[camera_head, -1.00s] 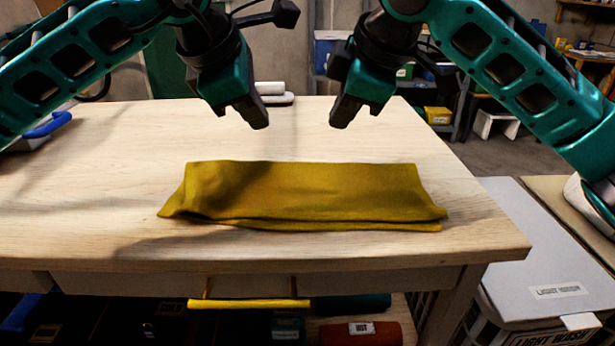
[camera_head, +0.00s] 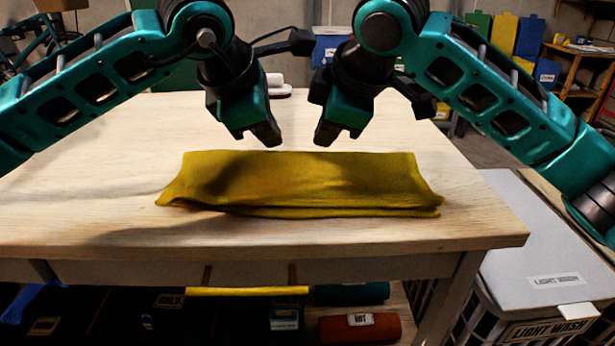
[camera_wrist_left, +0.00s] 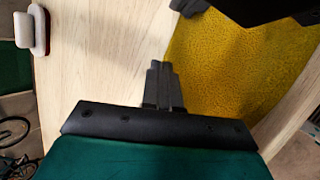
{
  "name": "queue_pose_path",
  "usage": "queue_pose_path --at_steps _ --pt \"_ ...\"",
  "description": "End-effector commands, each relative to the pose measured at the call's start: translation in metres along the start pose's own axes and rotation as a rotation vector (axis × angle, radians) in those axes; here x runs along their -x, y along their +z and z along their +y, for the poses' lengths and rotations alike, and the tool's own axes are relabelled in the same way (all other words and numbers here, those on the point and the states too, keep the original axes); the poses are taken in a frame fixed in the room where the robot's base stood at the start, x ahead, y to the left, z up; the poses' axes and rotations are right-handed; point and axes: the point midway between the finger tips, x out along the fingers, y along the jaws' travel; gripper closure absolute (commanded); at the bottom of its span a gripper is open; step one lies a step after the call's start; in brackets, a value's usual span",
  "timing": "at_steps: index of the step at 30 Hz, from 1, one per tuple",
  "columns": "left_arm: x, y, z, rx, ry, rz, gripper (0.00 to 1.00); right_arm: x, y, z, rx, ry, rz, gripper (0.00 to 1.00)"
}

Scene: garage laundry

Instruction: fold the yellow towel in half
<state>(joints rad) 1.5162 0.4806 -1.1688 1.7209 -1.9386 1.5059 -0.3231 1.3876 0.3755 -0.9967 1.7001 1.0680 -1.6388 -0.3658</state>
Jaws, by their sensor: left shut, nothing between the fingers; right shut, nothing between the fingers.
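The yellow towel (camera_head: 300,182) lies folded on the wooden table (camera_head: 90,215) as a wide strip, with its layered edges toward the front. It also fills the right part of the left wrist view (camera_wrist_left: 225,62). My left gripper (camera_head: 270,140) is shut and empty, above the towel's far edge. It shows in the left wrist view (camera_wrist_left: 163,75) beside the towel. My right gripper (camera_head: 322,140) is shut and empty, to the right of the left one, also above the far edge. The towel's underside is hidden.
A white object (camera_head: 280,88) stands at the table's far edge; it also shows in the left wrist view (camera_wrist_left: 40,30). A grey-lidded light wash bin (camera_head: 530,240) stands right of the table. Rolled items, one red (camera_head: 360,329), lie on a shelf below. The table left of the towel is clear.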

Motion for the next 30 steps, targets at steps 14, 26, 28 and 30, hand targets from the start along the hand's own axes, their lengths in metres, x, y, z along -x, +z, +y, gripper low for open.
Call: queue_pose_path --at_steps 14,26,28,30 --pt "-0.0069 -0.0027 -0.0038 0.001 -0.001 0.001 1.00 0.0043 -0.0013 0.0024 0.000 0.000 0.000 1.00" --pt "-0.0067 -0.0026 -0.0036 0.000 0.000 0.000 1.00 -0.0009 0.0005 -0.0007 0.000 -0.002 0.000 1.00" --pt "-0.0066 -0.0026 -0.0036 0.000 0.000 0.000 1.00 -0.0023 0.0009 -0.0015 0.000 -0.001 0.000 1.00" --pt "-0.0066 -0.0025 -0.0035 0.000 0.000 0.000 1.00 -0.0027 0.0010 -0.0016 0.000 -0.001 0.000 1.00"
